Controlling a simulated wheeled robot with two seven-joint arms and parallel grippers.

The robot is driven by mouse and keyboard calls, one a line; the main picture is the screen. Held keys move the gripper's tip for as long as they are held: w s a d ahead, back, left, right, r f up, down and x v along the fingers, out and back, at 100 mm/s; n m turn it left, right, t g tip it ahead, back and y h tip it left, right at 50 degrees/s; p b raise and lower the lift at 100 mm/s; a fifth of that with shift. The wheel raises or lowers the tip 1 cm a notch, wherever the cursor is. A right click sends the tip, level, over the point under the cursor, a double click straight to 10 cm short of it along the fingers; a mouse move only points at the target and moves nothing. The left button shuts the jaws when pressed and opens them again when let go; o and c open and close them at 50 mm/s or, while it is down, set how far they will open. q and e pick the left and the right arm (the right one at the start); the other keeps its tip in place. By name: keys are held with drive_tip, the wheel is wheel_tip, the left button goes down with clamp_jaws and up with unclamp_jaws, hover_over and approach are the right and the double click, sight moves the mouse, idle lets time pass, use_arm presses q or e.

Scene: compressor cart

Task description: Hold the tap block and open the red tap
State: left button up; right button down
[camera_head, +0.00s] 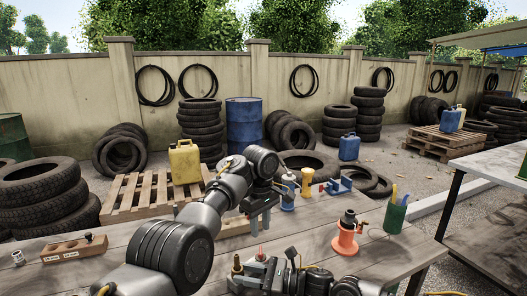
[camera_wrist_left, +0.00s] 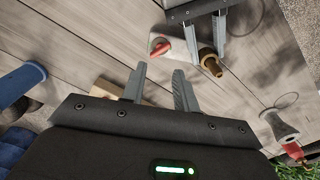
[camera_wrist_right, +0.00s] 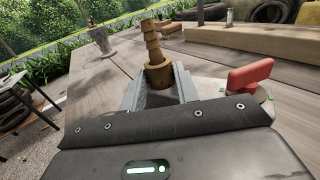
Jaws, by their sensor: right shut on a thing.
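The tap block shows as a pale block (camera_wrist_left: 180,50) on the bench in the left wrist view, with a red tap (camera_wrist_left: 160,46) on top. The red tap also stands just right of my right gripper in the right wrist view (camera_wrist_right: 250,76). A ribbed brass nozzle (camera_wrist_right: 153,50) rises from the block. My right gripper (camera_wrist_right: 157,85) is shut on the brass part at the nozzle's base. My left gripper (camera_wrist_left: 158,75) is open and empty, pointing toward the red tap, apart from it. In the head view my left gripper (camera_head: 260,222) hangs fingers down above the bench.
The bench between the wooden block and my left arm is mostly clear.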

use_arm(q)
drive_tip(key=w+d+r+m+t+h, duration=0.1)
drive_tip(key=w+r+m+t, duration=0.4)
drive_tip(key=r+m, duration=0.3)
drive_tip(key=w+r+m+t+h, duration=0.1)
drive_tip(key=w+r+m+t, duration=0.4)
drive_tip(key=r, duration=0.7)
drive_tip(key=w+m, duration=0.2)
drive_tip(key=m, duration=0.2)
drive_tip(key=shift+d+t, duration=0.3)
drive_tip(key=shift+d, duration=0.1)
drive_tip(key=shift+w+f, duration=0.1)
drive_tip(key=n+g+y, duration=0.2)
drive_tip(key=n+g, duration=0.6)
drive_tip(key=g, duration=0.3)
approach(261, 250)
wheel_tip(261, 250, down, 9)
drive_tip(key=shift+f, duration=0.1)
drive_tip(key=shift+c, duration=0.3)
